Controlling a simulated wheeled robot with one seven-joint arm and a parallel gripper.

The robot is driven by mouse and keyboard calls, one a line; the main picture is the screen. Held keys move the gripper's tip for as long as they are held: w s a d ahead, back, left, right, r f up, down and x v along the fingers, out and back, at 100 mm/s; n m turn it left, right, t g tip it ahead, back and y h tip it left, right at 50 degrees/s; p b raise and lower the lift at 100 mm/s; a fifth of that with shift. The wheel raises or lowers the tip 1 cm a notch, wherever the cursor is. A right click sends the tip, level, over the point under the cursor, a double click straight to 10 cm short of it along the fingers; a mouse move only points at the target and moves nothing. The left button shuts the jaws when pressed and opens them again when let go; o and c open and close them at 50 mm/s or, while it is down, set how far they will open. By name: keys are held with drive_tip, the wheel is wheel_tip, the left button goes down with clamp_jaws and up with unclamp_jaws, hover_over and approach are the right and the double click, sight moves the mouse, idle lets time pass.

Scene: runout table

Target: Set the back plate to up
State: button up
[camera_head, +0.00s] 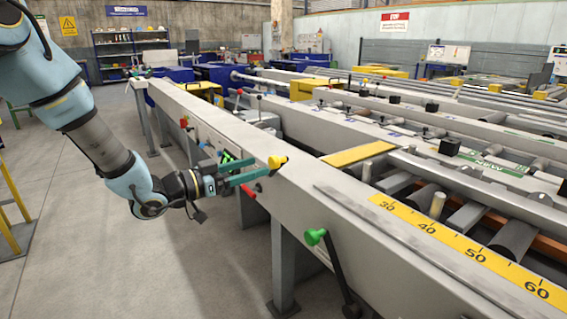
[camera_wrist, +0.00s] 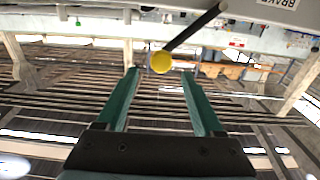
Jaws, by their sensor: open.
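A lever with a yellow ball knob (camera_head: 277,162) sticks out from the side of the long grey beam. In the wrist view the yellow knob (camera_wrist: 159,62) sits between the tips of my gripper (camera_wrist: 160,73), and its dark rod runs up to the right. My gripper (camera_head: 248,171) is open, its two green fingers pointing at the knob; I cannot tell whether they touch it. No back plate label is readable. A green-knobbed lever (camera_head: 316,237) stands nearer along the beam, its dark rod slanting down to the right.
The grey beam (camera_head: 345,212) runs along the table's side, on legs. A red handle (camera_head: 249,192) is just below my gripper, and a red knob (camera_head: 184,122) is farther back. Part of a brake label (camera_wrist: 284,4) shows.

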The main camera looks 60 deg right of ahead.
sight(284, 158)
drive_tip(key=p+x, duration=0.1)
drive_tip(key=x, duration=0.8)
drive_tip(key=shift+d, duration=0.4)
drive_tip(key=shift+c, duration=0.4)
clamp_jaws()
idle(0.5)
